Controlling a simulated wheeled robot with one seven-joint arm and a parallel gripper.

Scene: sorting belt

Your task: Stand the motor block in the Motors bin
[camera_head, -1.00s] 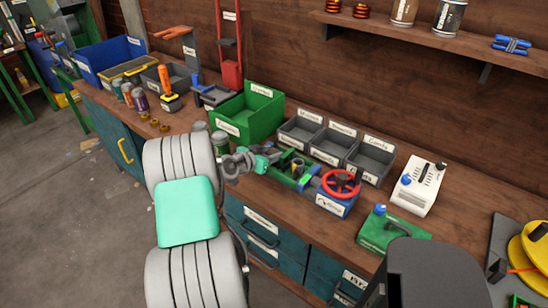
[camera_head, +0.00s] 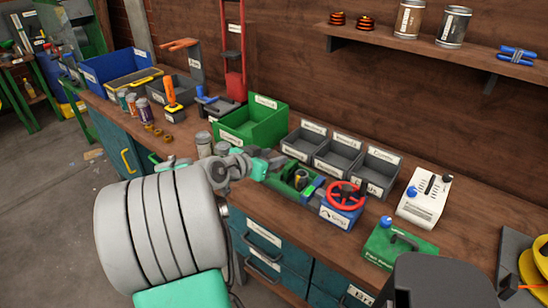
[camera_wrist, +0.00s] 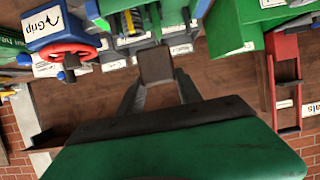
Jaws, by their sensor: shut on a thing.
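My gripper (camera_wrist: 157,88) shows in the wrist view with its two dark fingers shut on a small grey-brown square block (camera_wrist: 155,66), which I take for the motor block. In the head view my wrist and gripper (camera_head: 262,166) reach over the bench, just left of a green fixture and in front of the bins; the block is hidden there. Three grey bins stand in a row at the back: left (camera_head: 301,144), middle (camera_head: 336,158) and right (camera_head: 372,176). Their labels are too small to read, so I cannot tell which is Motors.
A green fixture with a dark-and-yellow cylinder (camera_head: 298,180) and a blue box with a red handwheel (camera_head: 345,196) stand before the grey bins. A larger green bin (camera_head: 250,124) is left of them. A white device (camera_head: 425,198) stands right. Bench front is partly clear.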

